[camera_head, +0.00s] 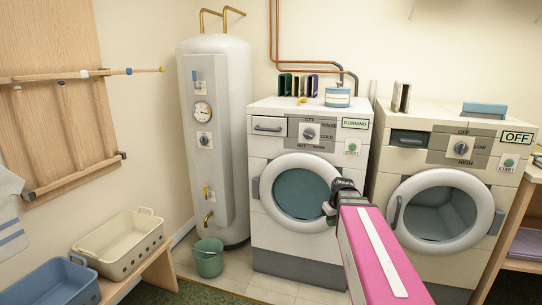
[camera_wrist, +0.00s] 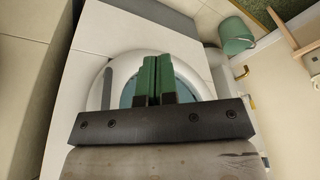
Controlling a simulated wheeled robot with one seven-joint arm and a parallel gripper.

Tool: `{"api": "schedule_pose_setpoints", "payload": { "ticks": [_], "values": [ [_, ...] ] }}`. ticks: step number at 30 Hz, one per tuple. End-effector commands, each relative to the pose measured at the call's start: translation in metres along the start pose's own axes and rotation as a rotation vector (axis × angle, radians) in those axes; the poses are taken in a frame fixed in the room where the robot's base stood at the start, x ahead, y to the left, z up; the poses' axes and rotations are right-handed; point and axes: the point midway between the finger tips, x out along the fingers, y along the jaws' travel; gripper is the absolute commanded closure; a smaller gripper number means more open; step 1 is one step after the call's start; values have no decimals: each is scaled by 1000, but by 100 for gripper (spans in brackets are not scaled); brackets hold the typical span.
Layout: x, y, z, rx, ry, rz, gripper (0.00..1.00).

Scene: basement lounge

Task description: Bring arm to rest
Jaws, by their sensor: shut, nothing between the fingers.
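My gripper (camera_head: 329,209) is at the end of my pink arm, in front of the left washing machine (camera_head: 275,240), near the right side of its round door. In the wrist view my gripper (camera_wrist: 157,58) shows two green fingers side by side, shut with nothing between them. The round door (camera_wrist: 108,75) of that machine shows behind the fingers. In the head view the machine's sign reads RUNNING and its door looks closed. I cannot tell whether the fingers touch the door.
The right machine (camera_head: 384,215) reads OFF. A white boiler (camera_head: 230,130) stands left, with a green bucket (camera_head: 208,262) before it. A cream basket (camera_head: 88,260) and a blue basket (camera_head: 50,292) sit on a low bench. Some tiled floor is clear before the boiler.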

Motion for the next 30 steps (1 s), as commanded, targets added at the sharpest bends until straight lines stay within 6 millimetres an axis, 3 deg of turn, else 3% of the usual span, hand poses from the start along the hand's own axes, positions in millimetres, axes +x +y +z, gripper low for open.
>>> {"api": "schedule_pose_setpoints", "payload": {
  "ticks": [1, 7, 15, 30],
  "values": [
    [14, -14, 16, 35, -28, 0, 100],
    [61, -53, 65, 195, -121, 24, 100],
    [96, -85, 113, 340, -199, 68, 100],
    [102, -89, 119, 367, -210, 78, 100]
  ]
}}
